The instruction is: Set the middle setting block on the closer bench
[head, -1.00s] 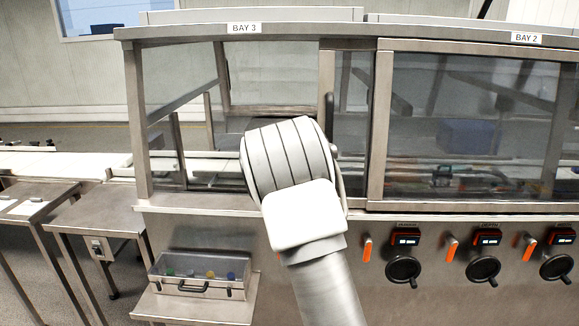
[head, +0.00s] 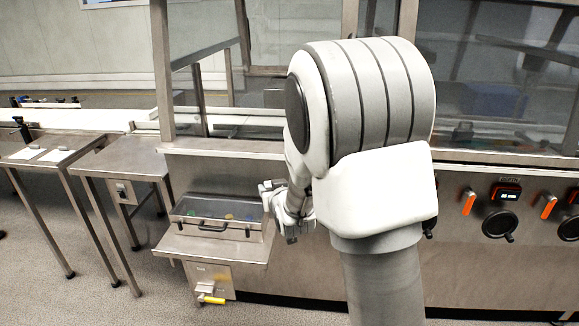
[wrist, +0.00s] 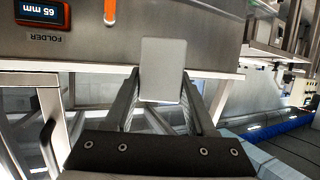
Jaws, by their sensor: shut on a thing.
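My gripper (wrist: 160,85) is shut on a pale grey, flat rectangular setting block (wrist: 163,60) in the wrist view. In the head view my gripper (head: 291,237) hangs in front of the machine, just right of the clear-lidded case, and the block cannot be made out there. Two steel benches stand at the left in the head view: a bare one (head: 122,158) beside the machine, and another (head: 20,163) farther left. Two flat white pieces (head: 26,153) (head: 56,156) lie on the farther-left bench.
The clear-lidded case (head: 217,217) sits on a low shelf (head: 210,248) with a yellow-handled valve (head: 212,299) under it. The machine's knobs (head: 500,223) are at the right. A white conveyor (head: 85,119) runs behind the benches. Floor before the benches is clear.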

